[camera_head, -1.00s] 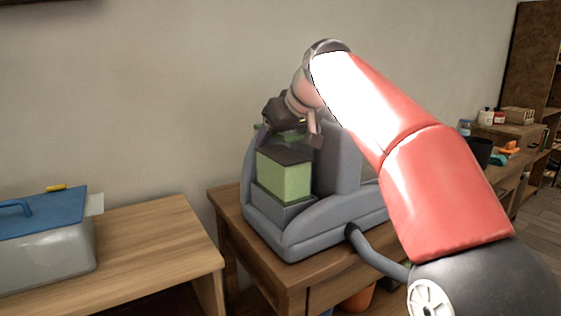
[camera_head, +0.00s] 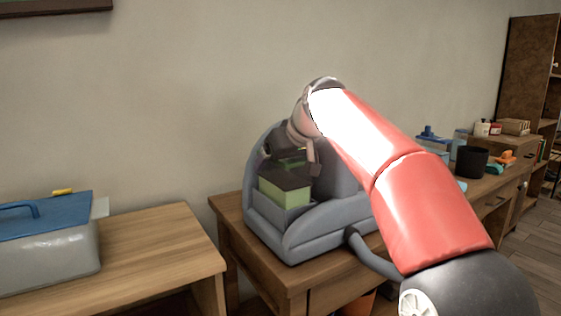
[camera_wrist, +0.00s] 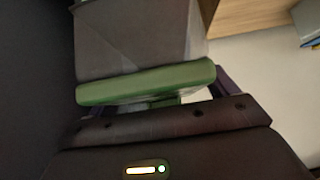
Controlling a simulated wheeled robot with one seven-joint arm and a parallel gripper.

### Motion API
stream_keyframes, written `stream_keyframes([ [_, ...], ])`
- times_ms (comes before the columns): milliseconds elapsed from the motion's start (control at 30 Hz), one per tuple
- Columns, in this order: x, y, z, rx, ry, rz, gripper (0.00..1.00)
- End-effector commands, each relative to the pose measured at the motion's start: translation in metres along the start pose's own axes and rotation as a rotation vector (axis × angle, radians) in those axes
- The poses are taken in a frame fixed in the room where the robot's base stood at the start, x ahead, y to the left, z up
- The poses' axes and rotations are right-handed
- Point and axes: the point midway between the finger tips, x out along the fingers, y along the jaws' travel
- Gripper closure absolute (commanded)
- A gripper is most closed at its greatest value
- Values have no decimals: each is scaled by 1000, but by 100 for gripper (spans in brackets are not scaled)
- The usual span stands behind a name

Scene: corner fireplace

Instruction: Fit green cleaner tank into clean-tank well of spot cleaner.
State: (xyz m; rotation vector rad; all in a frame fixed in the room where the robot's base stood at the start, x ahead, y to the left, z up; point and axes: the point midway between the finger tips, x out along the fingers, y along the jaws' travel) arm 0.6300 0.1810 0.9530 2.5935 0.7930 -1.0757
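The green cleaner tank (camera_head: 287,197) with a dark top sits upright and partly sunk in the well of the grey spot cleaner (camera_head: 320,228). The well's front wall (camera_head: 265,210) hides its lower part. My gripper (camera_head: 290,160) is above the tank, pointing down, and appears shut on its top. In the wrist view a green bar of the tank (camera_wrist: 150,83) lies across between the dark fingers, with one finger at its right end. The fingertips' contact and the tank's bottom are hidden.
The cleaner stands on a wooden table (camera_head: 228,208), with a grey hose (camera_head: 370,258) at its front right. Left is another wooden table (camera_head: 165,245) with a blue-lidded box (camera_head: 45,240). A black cup (camera_head: 471,162) and small items stand at the back right.

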Motion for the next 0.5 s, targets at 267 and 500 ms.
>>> stream_keyframes([
  [267, -5, 0, -3, 0, 1, 1, 15],
  [500, -48, 1, -3, 0, 4, 3, 15],
])
